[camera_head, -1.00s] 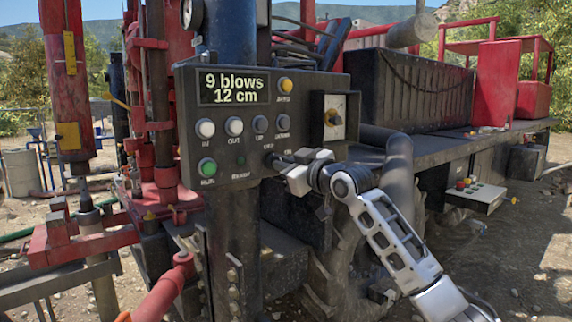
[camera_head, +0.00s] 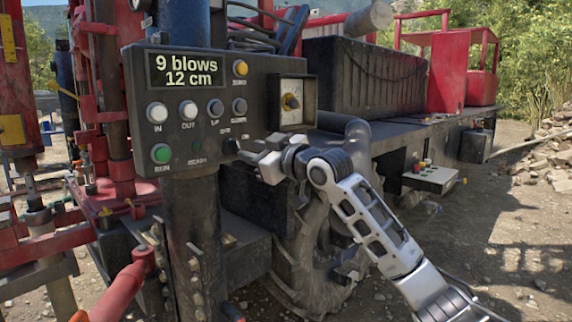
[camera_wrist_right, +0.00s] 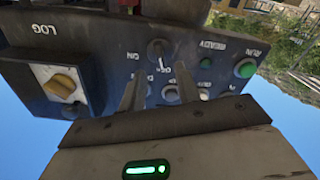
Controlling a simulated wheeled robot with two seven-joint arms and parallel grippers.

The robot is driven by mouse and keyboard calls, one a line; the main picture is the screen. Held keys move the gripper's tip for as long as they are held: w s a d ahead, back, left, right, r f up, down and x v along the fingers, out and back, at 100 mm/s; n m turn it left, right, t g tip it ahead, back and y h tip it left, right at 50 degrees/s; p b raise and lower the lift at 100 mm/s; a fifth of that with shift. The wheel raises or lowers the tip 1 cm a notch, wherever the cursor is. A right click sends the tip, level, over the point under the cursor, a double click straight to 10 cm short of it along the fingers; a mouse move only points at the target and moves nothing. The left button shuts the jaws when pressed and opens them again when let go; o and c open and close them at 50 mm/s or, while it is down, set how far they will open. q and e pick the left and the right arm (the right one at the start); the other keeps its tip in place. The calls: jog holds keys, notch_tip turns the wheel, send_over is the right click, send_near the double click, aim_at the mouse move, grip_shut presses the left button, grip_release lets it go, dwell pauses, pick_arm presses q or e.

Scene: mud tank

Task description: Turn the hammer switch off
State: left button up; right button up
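The black control panel (camera_head: 150,110) faces me on the left in the head view, its display reading "9 blows 12 cm". The hammer switch, a small dark round knob (camera_wrist_right: 157,48), sits low on the panel with a pale mark pointing down in the upside-down wrist view. ON is lettered to its left there; the label below it looks like OFF but is blurred. In the head view, my right gripper (camera_head: 246,152) is at the knob and partly covers it. In the wrist view, its fingers (camera_wrist_right: 159,90) are apart, with the knob beyond the gap. My left gripper is not visible.
A dial box (camera_head: 291,103) stands out from the panel's right side. White buttons (camera_head: 157,112) and a lit green RUN button (camera_head: 161,153) are close by. Red rig posts (camera_head: 118,150) stand left. A small button box (camera_head: 434,178) is farther right. Open gravel lies at lower right.

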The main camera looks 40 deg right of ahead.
jog(key=s+b, duration=0.3)
jog(key=s, duration=0.8)
jog(key=shift+s+d+b, duration=0.25)
jog(key=shift+d+b, duration=0.1)
jog(key=shift+d, duration=0.05)
jog(key=shift+f, duration=0.1)
jog(key=a+f+m+g, duration=0.15)
jog(key=a+f, duration=0.25)
jog(key=f, duration=1)
jog(key=a+f+g, duration=0.3)
jog(key=f, duration=1.1)
jog(key=s+a+f+m+g+y, duration=0.1)
jog(key=s+a+f+g+y, duration=0.1)
jog(key=s+a+f, duration=1.5)
notch_tip(320, 180, down, 4)
jog(key=shift+s+a+f+g, duration=0.1)
jog(key=shift+s+a+g, duration=0.2)
jog(key=shift+a, duration=0.9)
jog(key=shift+w, duration=0.1)
